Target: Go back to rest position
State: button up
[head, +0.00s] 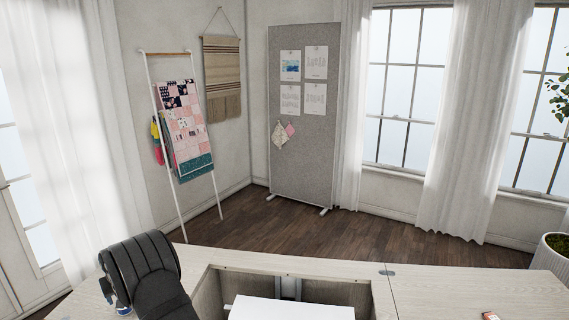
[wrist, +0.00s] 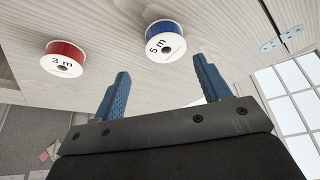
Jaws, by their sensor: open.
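My gripper (wrist: 160,84) is open in the wrist view, with its two blue fingers apart and nothing between them. A blue spool marked "5 m" (wrist: 166,46) sits on the pale wood surface (wrist: 105,20) just beyond the fingertips, apart from them. A red spool marked "3 m" (wrist: 63,66) sits to its left in that view. In the head view my black arm is at the lower left, over the cabinet top (head: 235,258). A small blue and white thing (head: 123,311) shows beside the arm, mostly hidden.
The cabinet top has a recessed opening with a white object (head: 290,309) in it. A metal hinge (head: 387,273) lies to its right, and a small orange-red item (head: 490,315) sits at the lower right edge. A quilt ladder (head: 185,130) and grey pinboard (head: 300,165) stand well behind.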

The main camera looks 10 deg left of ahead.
jog(key=w+d+r, duration=0.4)
jog(key=d+r, duration=0.2)
jog(key=d, duration=0.4)
jog(key=w+d+m+h, duration=0.1)
jog(key=w+d+m, duration=0.1)
jog(key=w+d, duration=0.65)
jog(key=w+d+m+h, duration=0.15)
jog(key=w+d, duration=0.35)
jog(key=d, duration=0.7)
jog(key=w+d+m, duration=0.2)
jog(key=d+m, duration=0.1)
jog(key=d, duration=1.3)
jog(key=w+d+m+t+h, duration=0.1)
jog(key=w+d+m, duration=0.2)
jog(key=d, duration=1.4)
jog(key=shift+m, duration=0.55)
jog(key=shift+o, duration=0.2)
jog(key=shift+w+d, duration=0.1)
